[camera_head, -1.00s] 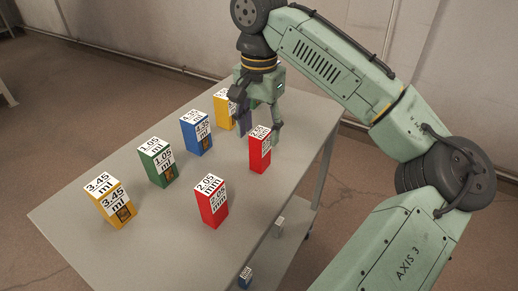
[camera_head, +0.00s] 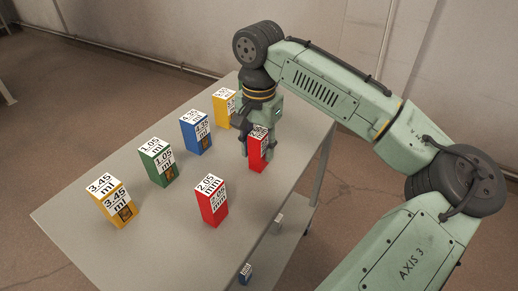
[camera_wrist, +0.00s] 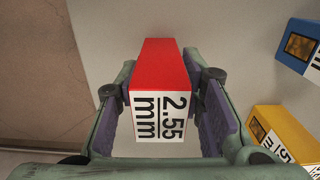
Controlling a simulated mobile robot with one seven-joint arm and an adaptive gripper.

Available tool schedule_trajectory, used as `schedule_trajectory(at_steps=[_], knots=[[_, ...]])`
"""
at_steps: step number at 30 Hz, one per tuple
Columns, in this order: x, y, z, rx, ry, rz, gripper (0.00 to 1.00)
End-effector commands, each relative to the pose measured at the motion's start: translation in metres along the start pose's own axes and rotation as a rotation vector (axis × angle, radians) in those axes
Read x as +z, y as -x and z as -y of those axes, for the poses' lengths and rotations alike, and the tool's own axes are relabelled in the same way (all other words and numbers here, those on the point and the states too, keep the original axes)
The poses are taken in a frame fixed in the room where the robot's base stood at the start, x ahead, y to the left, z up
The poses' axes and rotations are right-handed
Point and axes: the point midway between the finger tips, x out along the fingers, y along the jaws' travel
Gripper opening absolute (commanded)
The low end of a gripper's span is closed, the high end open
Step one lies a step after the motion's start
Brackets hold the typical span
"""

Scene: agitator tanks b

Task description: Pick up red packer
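A red packer (camera_head: 259,151) with a white "2.55 mm" label stands upright near the right edge of the table. My gripper (camera_head: 258,140) is lowered over it. In the wrist view the red packer (camera_wrist: 160,80) lies between the two fingers of my gripper (camera_wrist: 163,105). The fingers are apart, with a gap visible between the packer and the finger pads, clearest at the right. A second red packer (camera_head: 212,205), labelled "2.05 mm", stands nearer the front of the table, clear of my gripper.
The grey table (camera_head: 130,235) also holds a green box (camera_head: 158,165), a blue box (camera_head: 197,135) and yellow boxes at the back (camera_head: 224,110) and front left (camera_head: 113,207). Small items stand on a lower shelf. Front table space is clear.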

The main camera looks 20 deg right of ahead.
Motion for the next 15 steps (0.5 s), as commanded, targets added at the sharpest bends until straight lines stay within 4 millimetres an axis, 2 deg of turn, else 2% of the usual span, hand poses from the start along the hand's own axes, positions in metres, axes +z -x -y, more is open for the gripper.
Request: schedule_trajectory(at_steps=[15], knots=[[0.0000, 0.0003, 0.0000, 0.000, 0.000, 0.000, 0.00]])
